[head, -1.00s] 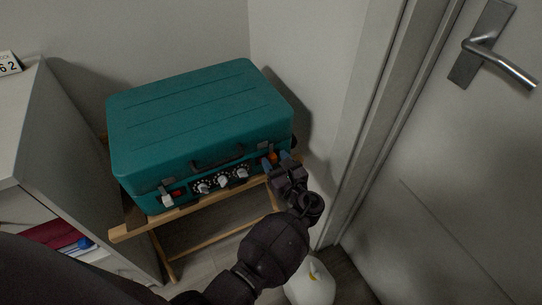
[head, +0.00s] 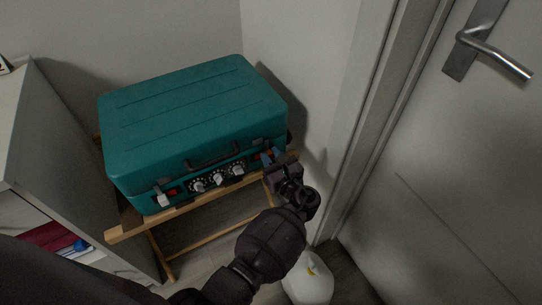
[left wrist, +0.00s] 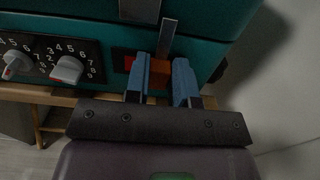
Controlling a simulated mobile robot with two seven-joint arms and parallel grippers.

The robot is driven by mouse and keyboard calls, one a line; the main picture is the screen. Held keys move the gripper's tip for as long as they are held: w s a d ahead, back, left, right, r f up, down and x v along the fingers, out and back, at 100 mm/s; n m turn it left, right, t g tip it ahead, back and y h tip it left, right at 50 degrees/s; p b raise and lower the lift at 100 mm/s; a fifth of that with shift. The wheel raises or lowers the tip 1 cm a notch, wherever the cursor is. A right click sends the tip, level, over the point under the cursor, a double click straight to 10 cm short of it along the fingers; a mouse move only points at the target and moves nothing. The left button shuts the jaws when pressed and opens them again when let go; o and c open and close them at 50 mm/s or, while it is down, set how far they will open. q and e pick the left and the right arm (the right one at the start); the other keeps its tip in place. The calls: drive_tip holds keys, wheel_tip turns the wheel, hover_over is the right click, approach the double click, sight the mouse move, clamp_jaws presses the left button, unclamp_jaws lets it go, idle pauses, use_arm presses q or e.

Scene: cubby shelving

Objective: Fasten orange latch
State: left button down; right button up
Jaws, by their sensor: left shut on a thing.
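A teal suitcase-shaped case (head: 190,108) with a closed lid lies on a wooden stand. The orange latch (left wrist: 160,74) is at the right end of its front, by a metal hasp strip (left wrist: 167,38) hanging from above. My left gripper (head: 274,157) reaches the case's front right corner. In the left wrist view its blue fingertips (left wrist: 161,80) stand on either side of the orange latch and are shut on it. In the head view the gripper mostly hides this latch. A second latch with a light tab (head: 163,199) is at the left end. My right gripper is not visible.
Knobs and dials (head: 218,179) line the case's front, below a dark handle (head: 214,159). A wooden stand (head: 126,230) holds the case. Shelving (head: 50,150) is on the left, a wall and door (head: 460,170) on the right. A white object (head: 308,280) stands on the floor below my arm.

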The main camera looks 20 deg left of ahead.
use_arm(q)
drive_tip(key=shift+r, duration=0.1)
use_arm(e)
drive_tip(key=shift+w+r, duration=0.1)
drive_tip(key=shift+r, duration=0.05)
use_arm(q)
drive_tip(key=shift+s+a+r+p, duration=0.2)
drive_tip(key=shift+s+a+p, duration=0.5)
drive_tip(key=shift+s+a, duration=0.15)
drive_tip(key=shift+s+f, duration=0.1)
drive_tip(key=shift+s, duration=0.1)
drive_tip(key=shift+f, duration=0.2)
drive_tip(key=c, duration=1.2)
unclamp_jaws()
drive_tip(key=shift+a, duration=0.1)
drive_tip(key=shift+o, duration=1.2)
drive_tip(key=shift+s, duration=0.1)
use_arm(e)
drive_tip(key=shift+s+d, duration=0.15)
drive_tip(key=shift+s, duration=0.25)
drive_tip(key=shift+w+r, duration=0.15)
